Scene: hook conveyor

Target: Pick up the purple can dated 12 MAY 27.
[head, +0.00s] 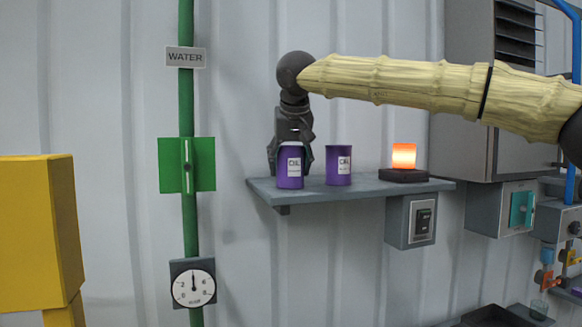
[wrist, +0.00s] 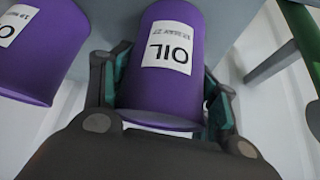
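Two purple cans with white OIL labels stand upright on a grey wall shelf (head: 372,191). The left can (head: 290,180) is at my gripper (head: 290,150); in the wrist view this can (wrist: 168,100) is between the two teal finger pads (wrist: 168,95). Its small date line looks like 12 MAY 27. The pads lie close along both its sides, but I cannot tell whether they press on it. The right can (head: 338,180) is apart from the gripper; it also shows cut off in the wrist view (wrist: 48,62), its date hard to read.
A glowing orange lamp (head: 403,156) on a dark base sits on the shelf's right part. A switch box (head: 410,220) hangs below it. A green pipe (head: 187,110) with a WATER sign runs down the wall on the left. A yellow block (head: 35,230) stands at far left.

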